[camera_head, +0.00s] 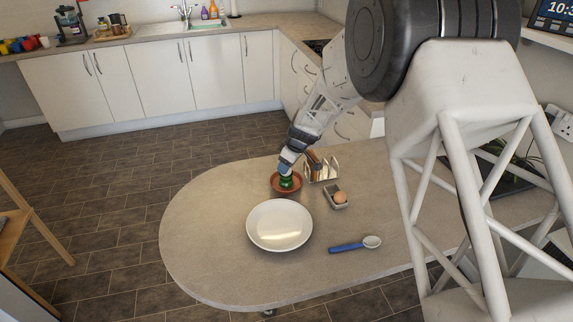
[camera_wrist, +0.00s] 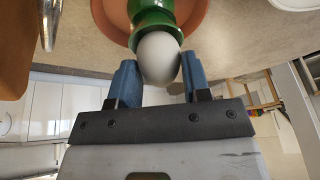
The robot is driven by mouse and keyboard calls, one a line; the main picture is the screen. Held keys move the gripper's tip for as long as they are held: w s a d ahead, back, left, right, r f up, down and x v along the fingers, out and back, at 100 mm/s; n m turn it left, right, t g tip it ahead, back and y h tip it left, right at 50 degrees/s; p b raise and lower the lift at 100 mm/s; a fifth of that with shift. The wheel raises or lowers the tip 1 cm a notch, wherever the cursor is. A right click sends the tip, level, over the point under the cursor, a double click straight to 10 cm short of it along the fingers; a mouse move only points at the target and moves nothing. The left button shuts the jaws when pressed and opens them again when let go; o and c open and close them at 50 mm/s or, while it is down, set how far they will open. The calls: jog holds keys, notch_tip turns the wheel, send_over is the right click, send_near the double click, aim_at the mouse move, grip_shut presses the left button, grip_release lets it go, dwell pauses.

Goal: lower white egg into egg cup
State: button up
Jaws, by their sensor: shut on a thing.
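The white egg (camera_wrist: 159,58) is between the two blue fingertips of my gripper (camera_wrist: 158,78) in the wrist view. The green egg cup (camera_wrist: 154,17) is right at the far end of the egg, and its rim meets the egg's outline; I cannot tell how deep the egg sits in it. The cup stands on a round terracotta saucer (camera_wrist: 112,14). In the head view my gripper (camera_head: 286,167) points down over the green egg cup (camera_head: 286,182) on the saucer (camera_head: 275,187). The egg is not clear there.
A white plate (camera_head: 280,226) lies in front of the saucer. A metal rack (camera_head: 322,170) stands close behind on the right, and a small tray with a brown egg (camera_head: 340,196) to the right. A blue-handled spoon (camera_head: 352,245) lies at front right. The table's left end is clear.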

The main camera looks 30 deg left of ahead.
jog(key=shift+f, duration=0.5)
dwell(0.7)
jog(key=o, duration=0.8)
jog(key=shift+c, duration=0.2)
jog(key=shift+r, duration=0.1)
jog(key=v, duration=0.7)
jog(key=shift+d+r, duration=0.15)
jog(key=shift+r, duration=0.1)
